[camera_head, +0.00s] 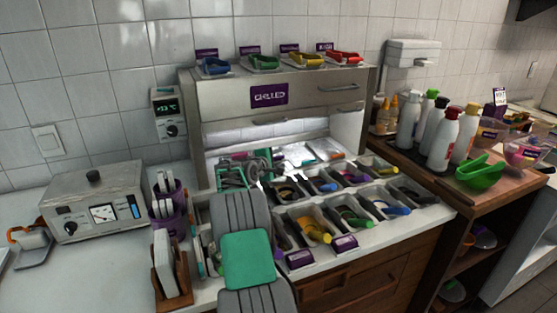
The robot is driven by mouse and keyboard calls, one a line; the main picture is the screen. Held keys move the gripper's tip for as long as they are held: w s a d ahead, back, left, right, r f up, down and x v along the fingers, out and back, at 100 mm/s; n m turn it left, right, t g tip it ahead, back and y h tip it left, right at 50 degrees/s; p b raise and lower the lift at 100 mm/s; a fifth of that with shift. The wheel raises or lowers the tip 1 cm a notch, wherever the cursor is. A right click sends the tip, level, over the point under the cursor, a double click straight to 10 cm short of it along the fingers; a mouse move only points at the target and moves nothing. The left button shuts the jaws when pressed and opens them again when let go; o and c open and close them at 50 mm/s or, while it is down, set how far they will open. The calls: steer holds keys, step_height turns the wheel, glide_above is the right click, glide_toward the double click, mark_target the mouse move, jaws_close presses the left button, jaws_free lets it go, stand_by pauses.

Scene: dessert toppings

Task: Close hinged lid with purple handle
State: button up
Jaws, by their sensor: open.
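The steel chilled cabinet (330,88) stands against the tiled wall, with a purple label (269,95) and a metal handle on its raised front panel. The front is open below that panel, showing rows of topping bins with coloured utensil handles. I cannot clearly pick out a hinged lid with a purple handle; my arm covers the left bins. A small purple piece (281,240) shows beside my arm. My gripper (266,165), green and dark, is open at the left side of the cabinet opening, above the left bins. Its contact with anything cannot be told.
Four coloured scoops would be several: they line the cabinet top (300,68). A steel control box (97,203) and purple utensil cup (168,208) stand left. Bottles (440,138) and a green scoop bowl (482,172) stand right. Two purple tags (299,259) edge the counter.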

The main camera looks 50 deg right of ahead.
steer(key=shift+d, duration=0.15)
steer(key=c, duration=0.9)
jaws_close()
steer(key=shift+w+r, duration=0.1)
steer(key=shift+w, duration=0.15)
